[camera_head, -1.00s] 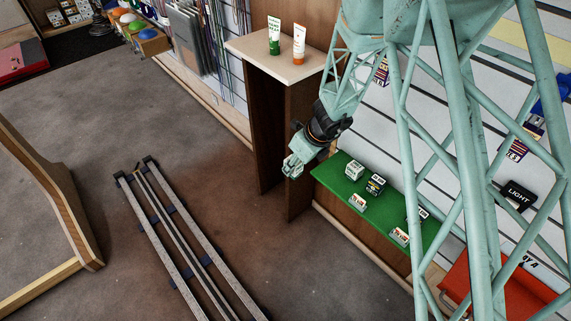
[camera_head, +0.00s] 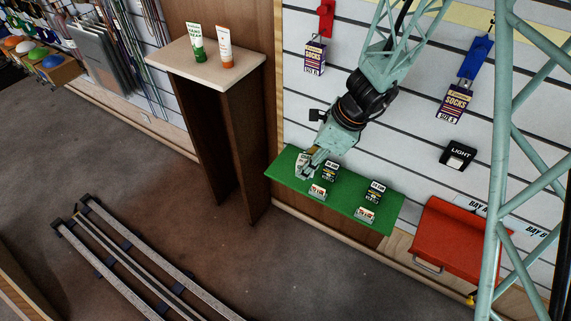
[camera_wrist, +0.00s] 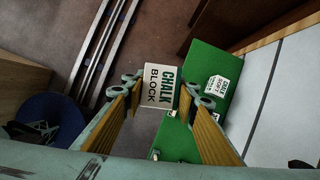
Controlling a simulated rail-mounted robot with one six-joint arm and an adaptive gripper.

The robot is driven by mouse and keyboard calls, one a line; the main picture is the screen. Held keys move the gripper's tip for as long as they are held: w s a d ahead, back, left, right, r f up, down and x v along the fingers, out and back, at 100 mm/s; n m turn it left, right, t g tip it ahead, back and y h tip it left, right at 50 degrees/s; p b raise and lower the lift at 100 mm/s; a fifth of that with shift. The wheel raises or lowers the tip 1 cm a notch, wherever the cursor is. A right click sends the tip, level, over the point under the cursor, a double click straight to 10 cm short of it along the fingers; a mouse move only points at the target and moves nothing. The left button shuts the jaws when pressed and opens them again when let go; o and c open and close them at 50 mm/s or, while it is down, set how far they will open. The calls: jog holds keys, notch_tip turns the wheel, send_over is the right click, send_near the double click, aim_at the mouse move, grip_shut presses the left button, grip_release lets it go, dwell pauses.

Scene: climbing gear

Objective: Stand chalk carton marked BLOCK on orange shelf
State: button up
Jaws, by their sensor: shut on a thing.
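The white chalk carton marked BLOCK (camera_wrist: 157,88) sits between my fingertips in the wrist view, its lettered face toward the camera. My gripper (camera_wrist: 158,92) is shut on it. In the head view my gripper (camera_head: 306,168) is at the left end of the green shelf (camera_head: 285,168), and the carton (camera_head: 301,160) is partly hidden by the fingers. I cannot tell whether the carton still touches the shelf. The orange shelf (camera_head: 455,232), reddish in colour, is on the wall to the lower right, and its visible top looks bare.
Dark cartons (camera_head: 331,169) and (camera_head: 376,191) stand on the green shelf behind small tags (camera_head: 317,190). Hanging socks packs (camera_head: 454,102) and a black LIGHT box (camera_head: 458,155) are on the wall at right. A wooden stand (camera_head: 205,66) with two tubes is at left.

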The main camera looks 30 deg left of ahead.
jog(key=d+r+n+g, duration=0.1)
jog(key=d+r, duration=1.1)
jog(key=d, duration=2.1)
jog(key=d+r+n+h, duration=0.1)
jog(key=d+r+n, duration=0.3)
jog(key=d+r, duration=0.9)
jog(key=d+r+n+g, duration=0.1)
jog(key=d+r, duration=1.2)
jog(key=d, duration=4.1)
jog(key=shift+w+d+r+n+g, duration=0.25)
jog(key=shift+w+n+g, duration=0.1)
jog(key=shift+n, duration=0.35)
jog(key=shift+s+h, duration=0.1)
jog(key=shift+h, duration=0.2)
